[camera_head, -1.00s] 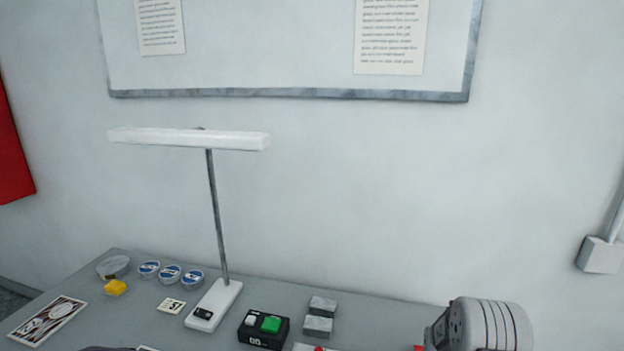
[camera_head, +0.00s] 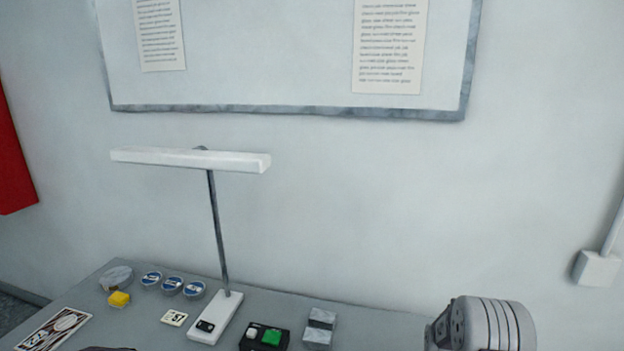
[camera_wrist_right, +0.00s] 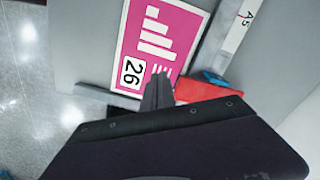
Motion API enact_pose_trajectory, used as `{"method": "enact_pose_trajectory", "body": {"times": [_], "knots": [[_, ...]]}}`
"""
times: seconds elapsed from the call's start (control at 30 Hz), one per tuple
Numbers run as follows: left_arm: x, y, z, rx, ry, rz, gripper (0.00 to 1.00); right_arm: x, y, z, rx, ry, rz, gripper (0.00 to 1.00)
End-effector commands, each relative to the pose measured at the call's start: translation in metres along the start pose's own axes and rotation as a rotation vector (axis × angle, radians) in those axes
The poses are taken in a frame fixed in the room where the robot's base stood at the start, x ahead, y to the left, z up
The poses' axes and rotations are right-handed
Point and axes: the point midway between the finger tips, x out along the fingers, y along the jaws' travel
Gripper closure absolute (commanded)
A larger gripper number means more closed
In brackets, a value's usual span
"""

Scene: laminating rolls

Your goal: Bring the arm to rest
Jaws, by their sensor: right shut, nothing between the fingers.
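My right gripper (camera_wrist_right: 158,92) shows in the right wrist view with its two dark fingers together and nothing between them. Beyond its tips is a pink and white printed sheet (camera_wrist_right: 185,22) marked 26; whether the fingers touch it I cannot tell. In the head view, part of my right arm shows at the lower right, and its gripper is out of frame. My left gripper is in neither view.
In the head view, a white desk lamp (camera_head: 216,318) stands on the grey table (camera_head: 385,328). A red item (camera_wrist_right: 207,90) lies by the right gripper.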

Motion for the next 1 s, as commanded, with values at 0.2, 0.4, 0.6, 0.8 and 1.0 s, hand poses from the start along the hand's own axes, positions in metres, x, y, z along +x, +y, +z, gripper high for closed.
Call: {"method": "enact_pose_trajectory", "body": {"times": [0.2, 0.4, 0.6, 0.8, 1.0], "knots": [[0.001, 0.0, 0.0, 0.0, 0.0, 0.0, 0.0, -0.022, -0.02, 0.005, -0.035, 0.028, -0.05, 1.0], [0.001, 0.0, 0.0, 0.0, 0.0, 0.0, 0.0, -0.117, -0.02, 0.06, -0.221, 0.085, -0.172, 1.0], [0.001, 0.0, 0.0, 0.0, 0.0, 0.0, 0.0, -0.149, 0.057, 0.121, -0.705, 0.109, -0.171, 1.0], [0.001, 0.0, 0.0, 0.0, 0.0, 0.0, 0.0, -0.128, 0.117, 0.14, -1.116, 0.067, -0.083, 1.0], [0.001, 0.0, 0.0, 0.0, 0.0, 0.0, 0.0, -0.128, 0.116, 0.139, -1.261, 0.077, -0.082, 1.0]]}}
